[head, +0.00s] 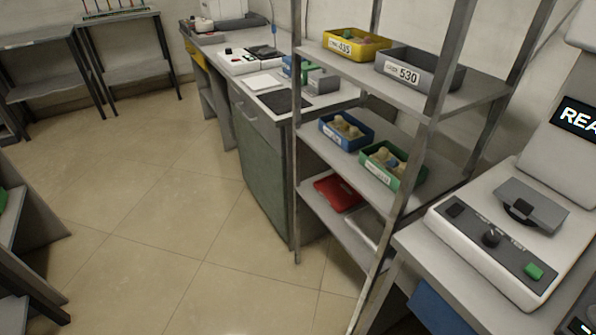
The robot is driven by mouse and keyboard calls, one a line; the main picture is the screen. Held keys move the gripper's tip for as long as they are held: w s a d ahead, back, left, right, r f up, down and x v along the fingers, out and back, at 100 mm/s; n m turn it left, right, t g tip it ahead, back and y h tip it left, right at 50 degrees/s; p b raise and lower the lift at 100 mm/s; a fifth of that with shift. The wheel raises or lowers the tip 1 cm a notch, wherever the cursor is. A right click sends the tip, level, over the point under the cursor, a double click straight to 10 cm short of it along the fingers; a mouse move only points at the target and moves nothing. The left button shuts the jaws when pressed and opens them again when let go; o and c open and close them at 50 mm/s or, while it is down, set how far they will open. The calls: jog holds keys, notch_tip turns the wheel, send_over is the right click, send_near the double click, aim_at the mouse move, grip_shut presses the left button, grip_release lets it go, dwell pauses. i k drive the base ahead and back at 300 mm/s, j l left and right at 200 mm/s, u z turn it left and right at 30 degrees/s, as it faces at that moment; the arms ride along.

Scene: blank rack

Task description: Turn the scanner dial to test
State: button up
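The scanner (468,252) is a white machine on a bench at the right, partly cut off by the picture edge. Its sloped grey front panel carries a round black dial (491,239). Small lettering sits around the dial, and the word to its right looks like TEST. I cannot tell which way the dial points. A green button (534,271) is to the lower right of the dial, and a dark switch (455,210) is to its upper left. A dark display (577,119) above shows letters starting "REA", cut off at the edge. My gripper is not in view.
A metal rack (428,120) stands left of the scanner, holding yellow, grey, blue and green bins and a red item (338,193). Behind it is a workbench with a green cabinet (270,165). The tiled floor (165,235) at the left middle is clear.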

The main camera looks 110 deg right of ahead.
aim_at(490, 240)
jog(key=z, duration=0.4)
jog(key=l+z, duration=0.15)
jog(key=z, duration=0.7)
jog(key=i+z, duration=0.1)
jog(key=z, duration=0.7)
jog(key=i+l, duration=0.05)
